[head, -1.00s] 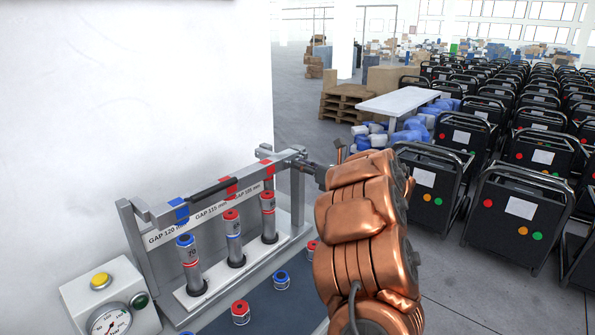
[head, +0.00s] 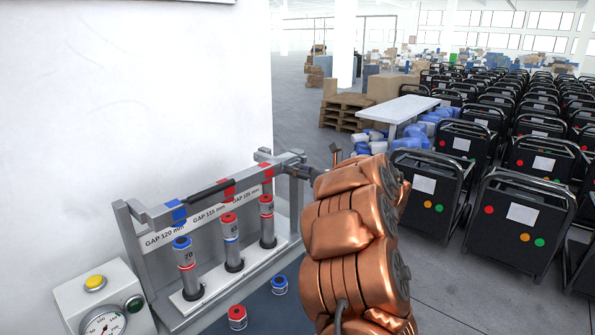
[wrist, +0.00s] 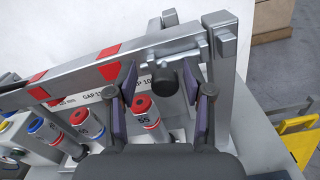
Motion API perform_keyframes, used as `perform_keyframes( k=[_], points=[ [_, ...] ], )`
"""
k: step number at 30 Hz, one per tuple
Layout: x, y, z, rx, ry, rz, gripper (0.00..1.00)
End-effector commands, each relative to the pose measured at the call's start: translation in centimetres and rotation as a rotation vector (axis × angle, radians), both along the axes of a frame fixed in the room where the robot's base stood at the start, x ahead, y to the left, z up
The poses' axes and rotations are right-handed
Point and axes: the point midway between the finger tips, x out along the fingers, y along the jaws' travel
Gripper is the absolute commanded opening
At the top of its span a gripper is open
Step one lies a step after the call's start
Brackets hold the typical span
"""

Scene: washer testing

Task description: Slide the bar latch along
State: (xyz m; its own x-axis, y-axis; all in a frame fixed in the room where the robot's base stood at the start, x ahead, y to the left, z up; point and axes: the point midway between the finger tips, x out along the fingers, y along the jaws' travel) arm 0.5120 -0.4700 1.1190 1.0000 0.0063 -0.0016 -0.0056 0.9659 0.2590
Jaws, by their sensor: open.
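The bar latch (wrist: 172,52) is a small grey metal bolt at the right end of the grey gate bar (wrist: 100,70), with a dark round knob (wrist: 165,81) that faces the wrist camera. In the head view the latch (head: 291,157) is at the bar's far end, beside the right post. My gripper (wrist: 161,92) is open, with one dark finger left of the knob and one right of it. I cannot tell whether either finger touches it. In the head view my copper arm hides most of the gripper.
Below the bar stand several tubes with red or blue caps, such as one marked 70 (head: 185,262). A pressure gauge box (head: 75,290) is at front left. A red-topped piece (head: 237,317) and a blue-topped piece (head: 279,285) lie on the dark mat. A white wall is behind.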

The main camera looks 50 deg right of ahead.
Motion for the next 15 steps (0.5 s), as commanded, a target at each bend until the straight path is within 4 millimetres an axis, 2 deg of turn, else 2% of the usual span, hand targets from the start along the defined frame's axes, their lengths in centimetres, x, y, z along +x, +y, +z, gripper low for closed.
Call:
perform_keyframes(
  k=[5,8,15],
  points=[
    [-0.4,-0.1,0.0,0.0,-0.001,-0.001,0.51],
    [-1.3,-0.1,0.1,-0.002,-0.001,-0.002,0.51],
    [-5.4,-0.1,0.0,0.0,0.001,-0.004,0.51]
  ],
)
